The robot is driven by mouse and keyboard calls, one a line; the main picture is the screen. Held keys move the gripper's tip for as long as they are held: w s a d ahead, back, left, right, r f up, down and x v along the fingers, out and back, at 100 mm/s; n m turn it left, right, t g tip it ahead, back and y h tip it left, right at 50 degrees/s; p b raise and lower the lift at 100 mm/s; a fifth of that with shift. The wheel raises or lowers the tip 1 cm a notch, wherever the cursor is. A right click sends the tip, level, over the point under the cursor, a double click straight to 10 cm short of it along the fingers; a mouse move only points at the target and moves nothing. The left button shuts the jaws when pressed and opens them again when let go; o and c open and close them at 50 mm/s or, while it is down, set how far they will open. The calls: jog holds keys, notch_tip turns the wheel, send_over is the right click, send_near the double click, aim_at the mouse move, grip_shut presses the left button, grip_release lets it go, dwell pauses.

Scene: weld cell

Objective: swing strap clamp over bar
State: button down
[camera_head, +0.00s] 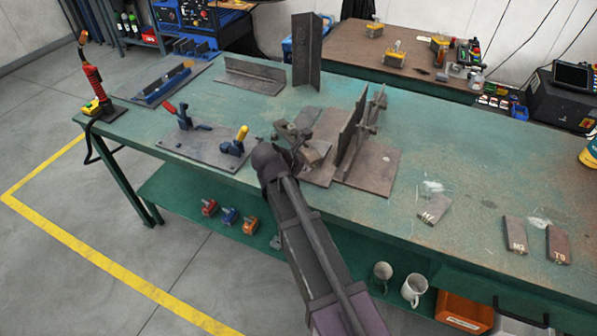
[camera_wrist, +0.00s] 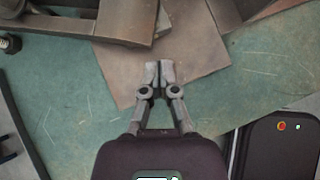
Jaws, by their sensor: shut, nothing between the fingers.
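A fixture of brown steel plates stands mid-bench, with an upright plate (camera_head: 351,132) and a thin post-like part (camera_head: 374,112) behind it, on a flat base plate (camera_head: 376,170). Which part is the strap clamp and which the bar, I cannot tell for certain. My gripper (camera_head: 296,150) is at the fixture's left front, largely hidden by my arm. In the wrist view my gripper (camera_wrist: 159,73) is shut and empty, its fingertips over a flat brown plate (camera_wrist: 190,55). A long brown bar-like piece (camera_wrist: 50,24) crosses the top left there; its ends are not clear.
A plate with red- and blue-handled and yellow-handled toggle clamps (camera_head: 205,146) lies left of my gripper. A tall angle steel (camera_head: 307,50) stands behind. Small marked plates (camera_head: 434,209) lie to the right. The green bench top (camera_head: 455,160) between is mostly clear.

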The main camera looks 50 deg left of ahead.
aim_at(316, 162)
jog(key=shift+w+a+r, duration=0.1)
jog(key=shift+w+a, duration=0.1)
jog(key=shift+w, duration=1.5)
jog(key=shift+s+a, duration=0.1)
jog(key=shift+s, duration=0.05)
